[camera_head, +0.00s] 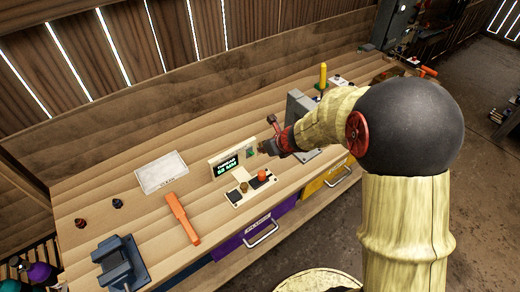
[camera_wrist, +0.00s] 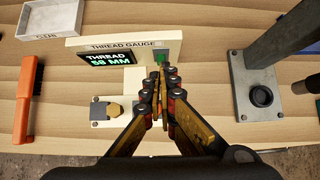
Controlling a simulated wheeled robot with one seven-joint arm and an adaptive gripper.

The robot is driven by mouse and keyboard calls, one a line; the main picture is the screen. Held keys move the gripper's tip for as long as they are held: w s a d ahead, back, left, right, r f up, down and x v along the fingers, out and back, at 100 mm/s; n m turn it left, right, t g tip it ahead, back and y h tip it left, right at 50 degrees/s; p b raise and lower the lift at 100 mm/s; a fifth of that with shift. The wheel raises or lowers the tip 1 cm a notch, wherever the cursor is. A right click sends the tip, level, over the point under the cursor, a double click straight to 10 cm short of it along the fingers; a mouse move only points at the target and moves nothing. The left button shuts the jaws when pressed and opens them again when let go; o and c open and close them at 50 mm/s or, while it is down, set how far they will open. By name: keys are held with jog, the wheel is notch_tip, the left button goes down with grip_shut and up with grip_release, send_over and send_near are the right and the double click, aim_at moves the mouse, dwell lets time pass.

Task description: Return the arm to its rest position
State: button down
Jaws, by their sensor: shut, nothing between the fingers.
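My gripper (camera_head: 261,148) is shut and empty. It hangs over the workbench at the right end of the thread gauge, and my arm reaches in from the right. In the wrist view, my closed fingertips (camera_wrist: 161,76) point at the gauge's right end, beside a small green patch. The thread gauge (camera_head: 229,163) is a cream panel with a lit display; in the wrist view the gauge (camera_wrist: 108,57) reads "THREAD 58 MM". I cannot tell whether my fingertips touch it.
A plate with an orange knob (camera_head: 262,175) and a brass fitting (camera_wrist: 115,110) lies before the gauge. A grey metal stand (camera_head: 299,105) is close right of my gripper. An orange-handled brush (camera_head: 182,218), a white tray (camera_head: 162,173) and a blue vise (camera_head: 120,264) are left.

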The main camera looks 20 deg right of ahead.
jog(key=shift+s+d+r, duration=0.1)
jog(key=shift+s+r, duration=0.05)
jog(key=shift+r, duration=0.15)
dwell(0.4)
